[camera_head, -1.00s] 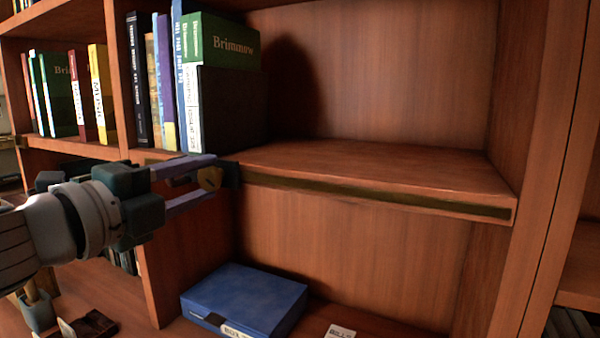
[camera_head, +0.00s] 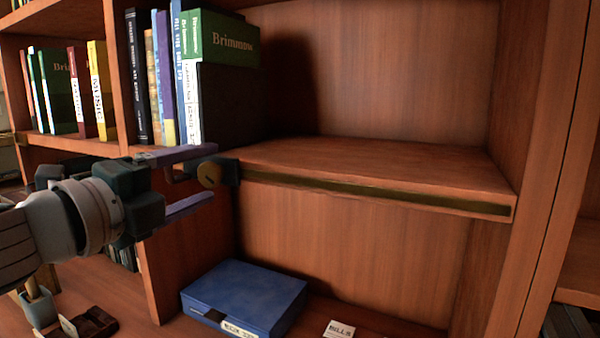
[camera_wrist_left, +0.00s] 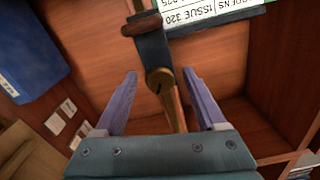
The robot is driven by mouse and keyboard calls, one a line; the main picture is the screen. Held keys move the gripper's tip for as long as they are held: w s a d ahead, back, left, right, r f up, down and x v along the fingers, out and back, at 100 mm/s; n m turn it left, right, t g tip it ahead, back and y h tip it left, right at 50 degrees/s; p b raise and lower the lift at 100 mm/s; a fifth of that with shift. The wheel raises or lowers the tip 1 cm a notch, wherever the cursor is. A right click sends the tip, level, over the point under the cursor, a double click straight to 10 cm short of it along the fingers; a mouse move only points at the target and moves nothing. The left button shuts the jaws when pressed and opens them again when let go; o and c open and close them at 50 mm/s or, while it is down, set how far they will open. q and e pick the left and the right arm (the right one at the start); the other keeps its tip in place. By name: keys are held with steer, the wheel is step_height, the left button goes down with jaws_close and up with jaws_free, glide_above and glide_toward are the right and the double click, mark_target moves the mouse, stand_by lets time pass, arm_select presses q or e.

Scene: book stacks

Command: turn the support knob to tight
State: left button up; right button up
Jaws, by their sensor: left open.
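The support knob (camera_head: 208,175) is a small brass disc on a dark bracket (camera_head: 228,168) at the left end of the shelf's front edge. In the left wrist view the knob (camera_wrist_left: 160,78) shows in the middle, with a dark slot or mark on its face. My left gripper (camera_head: 212,173) is open, with one purple finger above the knob and one below it. In the left wrist view the fingertips (camera_wrist_left: 160,74) stand on either side of the knob with a gap at each side. My right gripper is not in view.
The shelf (camera_head: 370,165) is bare on its right part. A blue box (camera_head: 245,295) lies below, beside a small labelled card (camera_head: 340,330).

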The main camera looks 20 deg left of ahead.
arm_select(q)
steer(key=s+b, duration=0.1)
steer(key=s, duration=0.9)
steer(key=shift+a+b, duration=0.35)
steer(key=shift+a, duration=0.05)
steer(key=s+a+f+n+g+y+p, duration=0.2)
steer(key=s+f+n+g+y, duration=0.35)
steer(key=f+n, duration=0.55)
steer(key=s+d+f+n+g+h+p, duration=0.1)
steer(key=s+d+f+n+g+h, duration=0.15)
steer(key=s+d+n+g, duration=0.35)
steer(key=s+d+f+n+g+h+p, duration=0.1)
steer(key=s+d+f+n+g+h, duration=0.15)
steer(key=s+d, duration=0.4)
step_height(320, 180, up, 38)
steer(key=w+p, duration=0.1)
steer(key=p, duration=3.6)
steer(key=shift+w+d+f+p, duration=0.15)
steer(key=shift+w+d+p, duration=0.15)
steer(key=shift+d, duration=0.05)
